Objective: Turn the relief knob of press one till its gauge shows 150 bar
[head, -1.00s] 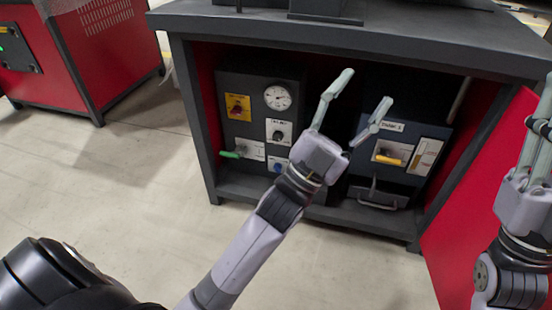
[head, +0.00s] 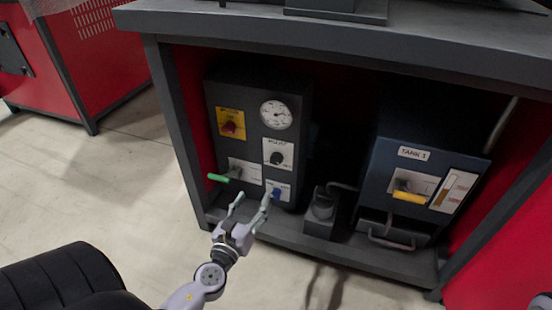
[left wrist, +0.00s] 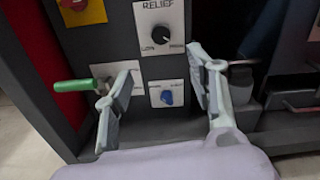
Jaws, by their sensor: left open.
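The black relief knob (head: 277,158) sits on a white plate on the dark press panel inside the cabinet. It also shows in the left wrist view (left wrist: 160,36), under the word RELIEF. The round white gauge (head: 276,114) is above it; its reading is too small to tell. My left gripper (head: 254,195) is open and empty, low in front of the panel, below the relief knob. In the left wrist view the open fingers (left wrist: 162,66) frame the lower blue knob, with the relief knob above. A sliver of my right gripper (head: 540,301) shows at the bottom right corner.
The panel also carries a red knob on a yellow plate (head: 231,128), a green lever (head: 222,178) and a blue knob (head: 278,193). A tank unit (head: 411,153) with a yellow handle stands to the right. The cabinet top (head: 330,38) overhangs the opening.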

